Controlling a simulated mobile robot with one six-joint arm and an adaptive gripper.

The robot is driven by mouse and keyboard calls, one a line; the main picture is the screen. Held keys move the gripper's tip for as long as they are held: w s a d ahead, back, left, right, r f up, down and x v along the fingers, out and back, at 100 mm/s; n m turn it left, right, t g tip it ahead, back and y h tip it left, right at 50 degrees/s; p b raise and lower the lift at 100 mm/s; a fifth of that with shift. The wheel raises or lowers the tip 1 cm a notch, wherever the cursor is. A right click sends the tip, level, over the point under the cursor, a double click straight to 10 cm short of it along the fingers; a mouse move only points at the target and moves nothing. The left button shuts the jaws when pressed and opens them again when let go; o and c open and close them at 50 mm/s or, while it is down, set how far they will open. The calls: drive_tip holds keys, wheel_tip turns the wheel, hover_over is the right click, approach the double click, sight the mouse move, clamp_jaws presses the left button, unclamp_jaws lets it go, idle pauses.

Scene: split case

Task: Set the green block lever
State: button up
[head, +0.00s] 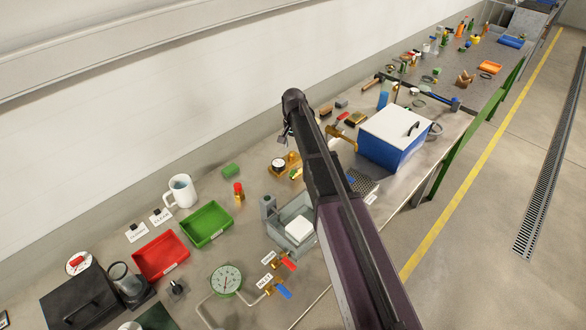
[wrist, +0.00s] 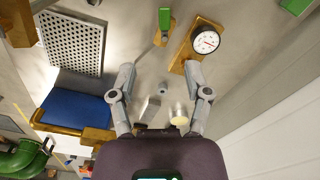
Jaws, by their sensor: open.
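A small green lever (wrist: 165,20) shows at the top middle of the wrist view, on a small brass fitting beside a brass block (wrist: 186,47) with a white round gauge (wrist: 205,41). In the head view the gauge (head: 279,165) and brass parts stand left of my arm, with the green lever (head: 296,173) close to the arm and partly hidden. My gripper (wrist: 160,68) is open and empty, its two fingers spread apart below the lever and gauge in the wrist view. It is apart from the lever. In the head view my arm largely hides the gripper.
A blue case with a white lid (head: 397,126) stands right of my arm. A perforated plate (wrist: 72,42) lies left of the lever. A wall runs behind the bench.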

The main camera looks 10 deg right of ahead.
sight(292, 172)
drive_tip(key=shift+w+a+r, duration=0.1)
drive_tip(key=shift+w+a, duration=0.1)
drive_tip(key=shift+w, duration=0.3)
wheel_tip(292, 172, down, 14)
drive_tip(key=b, duration=1.3)
drive_tip(key=shift+r+b, duration=0.1)
drive_tip(key=shift+b, duration=0.3)
clamp_jaws()
